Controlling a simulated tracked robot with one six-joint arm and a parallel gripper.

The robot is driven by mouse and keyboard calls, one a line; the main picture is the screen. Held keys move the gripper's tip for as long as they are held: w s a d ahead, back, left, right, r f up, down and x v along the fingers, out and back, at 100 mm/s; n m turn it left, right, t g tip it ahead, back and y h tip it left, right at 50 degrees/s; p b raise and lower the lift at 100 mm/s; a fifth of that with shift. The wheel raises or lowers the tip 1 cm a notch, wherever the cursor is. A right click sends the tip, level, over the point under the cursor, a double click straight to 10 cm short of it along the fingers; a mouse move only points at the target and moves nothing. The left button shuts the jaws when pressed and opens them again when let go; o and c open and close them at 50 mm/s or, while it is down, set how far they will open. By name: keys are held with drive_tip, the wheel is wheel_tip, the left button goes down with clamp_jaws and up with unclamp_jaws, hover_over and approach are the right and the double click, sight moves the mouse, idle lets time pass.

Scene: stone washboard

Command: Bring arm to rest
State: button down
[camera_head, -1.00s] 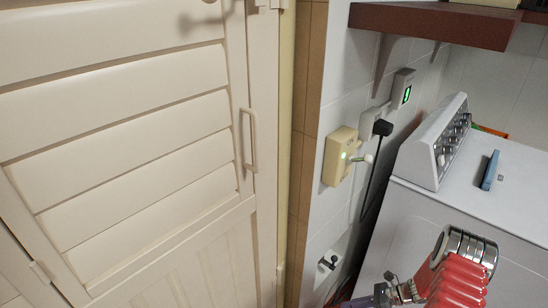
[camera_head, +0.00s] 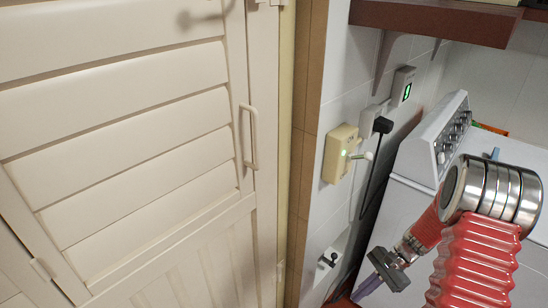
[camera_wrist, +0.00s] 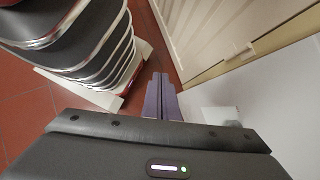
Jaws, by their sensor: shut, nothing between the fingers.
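My gripper (camera_head: 367,288) is at the lower right of the head view, below the wall switch and in front of the white appliance. Its purple-grey fingers point down and to the left. In the wrist view my gripper (camera_wrist: 161,78) has its two fingers together, shut, with nothing between them. My red ribbed arm with a silver elbow joint is raised and bent at the right of the head view. Part of the arm is cut off by the bottom edge.
A cream louvred door (camera_head: 130,130) with a handle fills the left. A cream switch box (camera_head: 341,154) with a lever and a black plug (camera_head: 382,125) are on the tiled wall. A white appliance (camera_head: 410,155) stands at right, under a brown shelf (camera_head: 440,20). Red floor (camera_wrist: 25,120) shows below.

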drive_tip(key=s+a+r+n+t+h, duration=0.2)
drive_tip(key=s+a+r+n, duration=0.1)
drive_tip(key=r, duration=0.8)
drive_tip(key=s+a+r+n+t+h, duration=0.2)
drive_tip(key=s+r+n, duration=0.4)
drive_tip(key=r, duration=0.5)
drive_tip(key=s+a+r+n+t+h, duration=0.2)
drive_tip(key=s+a+r+n+t, duration=0.1)
drive_tip(key=r, duration=0.9)
drive_tip(key=s+a+n, duration=0.1)
drive_tip(key=s+a, duration=0.1)
drive_tip(key=s, duration=0.1)
drive_tip(key=shift+a+n+t+h, duration=0.2)
drive_tip(key=shift+n+t+h, duration=0.2)
drive_tip(key=shift+d, duration=0.15)
